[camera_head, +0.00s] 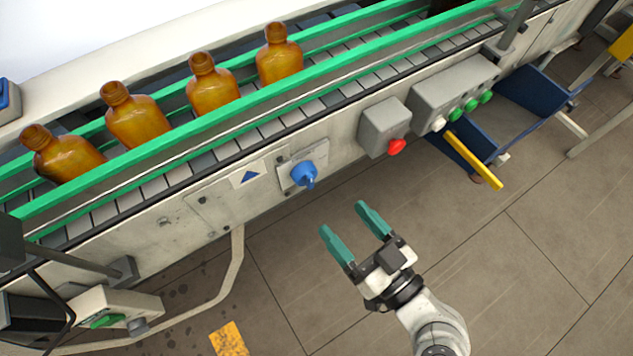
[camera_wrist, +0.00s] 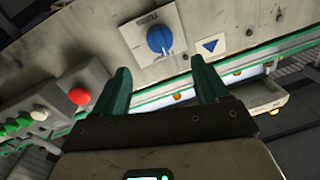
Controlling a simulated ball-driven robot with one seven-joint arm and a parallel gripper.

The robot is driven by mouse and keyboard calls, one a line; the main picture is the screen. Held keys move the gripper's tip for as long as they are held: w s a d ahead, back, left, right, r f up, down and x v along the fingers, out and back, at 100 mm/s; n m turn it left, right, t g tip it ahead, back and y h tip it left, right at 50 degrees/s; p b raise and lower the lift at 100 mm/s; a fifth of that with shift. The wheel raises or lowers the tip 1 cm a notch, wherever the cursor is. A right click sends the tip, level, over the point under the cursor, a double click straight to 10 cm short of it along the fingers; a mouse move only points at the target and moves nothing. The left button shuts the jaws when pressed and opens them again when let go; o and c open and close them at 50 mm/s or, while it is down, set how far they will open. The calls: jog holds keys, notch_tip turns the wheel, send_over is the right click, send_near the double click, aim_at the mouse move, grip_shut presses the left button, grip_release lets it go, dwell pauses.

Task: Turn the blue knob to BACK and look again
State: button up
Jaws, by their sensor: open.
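The blue knob (camera_head: 304,174) sits on a pale plate on the conveyor's side panel. In the wrist view the knob (camera_wrist: 159,40) is just ahead of the fingertips, a little above the gap between them. Its markings are too small to read. My gripper (camera_head: 348,221) is open and empty, its two green fingers pointing at the panel from below and right of the knob, apart from it. The gripper also shows in the wrist view (camera_wrist: 160,78). Several amber bottles (camera_head: 213,88) stand in a row on the conveyor (camera_head: 268,129) between green rails.
A grey box with a red button (camera_head: 396,146) is right of the knob. Further right is a control box (camera_head: 455,92) with green buttons, above a blue bin (camera_head: 530,98) and a yellow bar (camera_head: 473,160). A blue triangle sign (camera_head: 249,177) is left of the knob. Open floor lies below.

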aim_at(313, 183)
jog(key=p+x, duration=0.3)
jog(key=x, duration=0.5)
jog(key=shift+w+r+p, duration=0.15)
jog(key=shift+r+p, duration=0.05)
jog(key=shift+p, duration=0.2)
jog(key=shift+w+a+f, duration=0.2)
jog(key=shift+w+a, duration=0.35)
jog(key=shift+w, duration=0.05)
jog(key=c, duration=1.1)
